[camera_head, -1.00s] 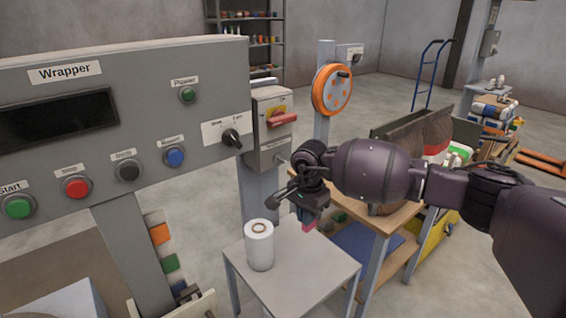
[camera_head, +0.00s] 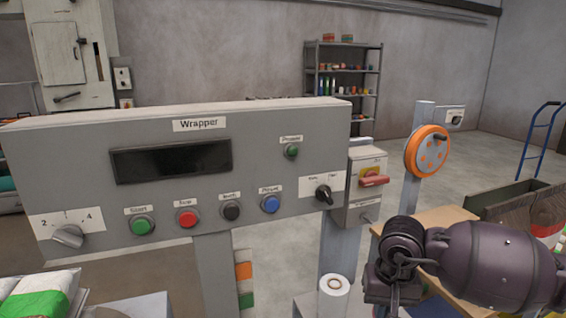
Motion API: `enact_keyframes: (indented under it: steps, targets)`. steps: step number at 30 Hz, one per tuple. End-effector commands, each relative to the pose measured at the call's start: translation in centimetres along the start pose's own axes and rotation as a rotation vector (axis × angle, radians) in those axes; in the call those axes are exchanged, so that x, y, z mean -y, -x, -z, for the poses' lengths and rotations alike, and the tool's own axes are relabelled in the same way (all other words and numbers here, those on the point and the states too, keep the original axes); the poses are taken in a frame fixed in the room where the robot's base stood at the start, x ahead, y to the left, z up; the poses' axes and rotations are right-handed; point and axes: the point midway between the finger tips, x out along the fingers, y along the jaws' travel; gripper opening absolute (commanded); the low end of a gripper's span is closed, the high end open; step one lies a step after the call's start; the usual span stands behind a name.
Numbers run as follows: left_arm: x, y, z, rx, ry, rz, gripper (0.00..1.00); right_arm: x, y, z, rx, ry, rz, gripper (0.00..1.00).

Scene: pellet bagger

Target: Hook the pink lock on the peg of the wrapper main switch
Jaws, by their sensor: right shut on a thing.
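The wrapper main switch (camera_head: 373,181) is a red handle on a yellow plate, on a grey box (camera_head: 357,213) at the right end of the Wrapper panel. A small metal peg-like part (camera_head: 367,218) shows low on that box, too small to make out well. My right gripper (camera_head: 390,304) is at the bottom edge, below and to the right of the box and apart from it. Its fingertips are mostly cut off by the frame. The pink lock does not show now; a pink piece showed at these jaws a second ago. My left gripper is not in view.
The grey Wrapper panel (camera_head: 255,160) with buttons and knobs spans the left and middle. A white roll (camera_head: 333,297) stands just left of my right gripper. An orange wheel (camera_head: 427,151) on a post and a wooden table (camera_head: 425,220) are to the right.

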Motion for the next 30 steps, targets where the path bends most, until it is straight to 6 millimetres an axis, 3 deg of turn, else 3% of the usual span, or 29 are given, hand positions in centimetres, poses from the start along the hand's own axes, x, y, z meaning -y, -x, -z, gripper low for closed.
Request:
enact_keyframes:
  steps: [1,3,9,23,30]
  targets:
    - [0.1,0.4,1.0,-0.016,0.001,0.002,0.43,-0.2,1.4,-1.7,-0.008,0.058,0.002,0.00]
    - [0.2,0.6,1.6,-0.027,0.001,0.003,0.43,-0.4,2.1,-3.8,-0.005,0.119,0.002,0.00]
    - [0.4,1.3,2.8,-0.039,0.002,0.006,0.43,-1.8,3.2,-7.8,0.014,0.164,-0.002,0.00]
    - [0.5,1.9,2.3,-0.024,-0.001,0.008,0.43,-2.5,2.6,-8.2,0.033,0.146,-0.009,0.00]
    - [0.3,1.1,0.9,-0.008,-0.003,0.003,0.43,-1.1,2.0,-6.6,0.013,0.161,0.001,0.00]
